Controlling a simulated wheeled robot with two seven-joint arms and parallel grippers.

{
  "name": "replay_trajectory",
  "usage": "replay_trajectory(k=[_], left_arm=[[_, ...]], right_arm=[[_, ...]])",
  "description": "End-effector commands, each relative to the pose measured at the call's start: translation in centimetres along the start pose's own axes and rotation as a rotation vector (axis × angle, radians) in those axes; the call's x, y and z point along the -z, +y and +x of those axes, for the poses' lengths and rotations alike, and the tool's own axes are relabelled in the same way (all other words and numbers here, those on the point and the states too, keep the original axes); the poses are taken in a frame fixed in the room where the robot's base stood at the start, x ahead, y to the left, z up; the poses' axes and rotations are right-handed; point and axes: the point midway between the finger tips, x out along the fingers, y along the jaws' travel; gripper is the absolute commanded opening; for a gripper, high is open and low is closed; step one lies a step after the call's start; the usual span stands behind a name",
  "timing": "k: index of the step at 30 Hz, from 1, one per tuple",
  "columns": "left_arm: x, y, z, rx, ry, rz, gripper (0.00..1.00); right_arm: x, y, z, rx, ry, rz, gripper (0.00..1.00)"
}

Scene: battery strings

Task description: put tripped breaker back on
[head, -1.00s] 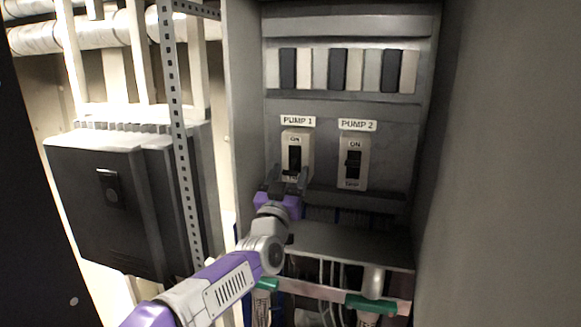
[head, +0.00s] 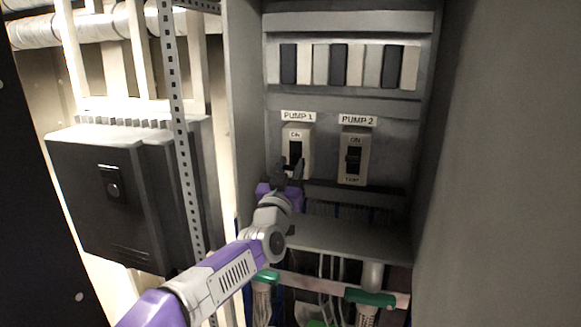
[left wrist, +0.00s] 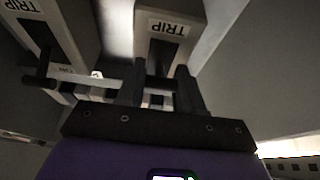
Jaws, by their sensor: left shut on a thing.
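The PUMP 1 breaker (head: 303,137) is a pale upright box with a dark slot. Its ON mark shows at the top in the head view; its lower part is hidden behind my left gripper (head: 290,172). The PUMP 2 breaker (head: 354,157) stands to its right, with ON above and TRIP below. In the left wrist view, which is upside down, PUMP 1's TRIP label (left wrist: 170,27) shows beyond my left gripper (left wrist: 158,85). Its two dark fingers straddle the dark PUMP 1 handle (left wrist: 160,82). PUMP 2 (left wrist: 52,28) is at the left there. My right gripper is not in view.
A grey ledge (head: 345,237) runs below the breakers, with cables and green-collared pipes (head: 370,299) under it. The cabinet's side walls close in left and right. A perforated upright (head: 178,130) and a dark box (head: 105,200) stand at the left.

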Motion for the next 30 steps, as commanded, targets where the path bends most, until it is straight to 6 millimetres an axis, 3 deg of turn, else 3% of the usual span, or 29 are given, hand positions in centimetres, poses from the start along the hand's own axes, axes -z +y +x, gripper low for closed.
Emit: replay_trajectory(k=[12,30], left_arm=[[1.6,0.0,0.3,0.004,-0.234,0.003,0.06],[1.4,-0.1,0.2,0.0,-0.351,0.001,0.06]], right_arm=[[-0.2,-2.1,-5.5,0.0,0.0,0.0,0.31],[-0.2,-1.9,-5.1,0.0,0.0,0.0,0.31]])
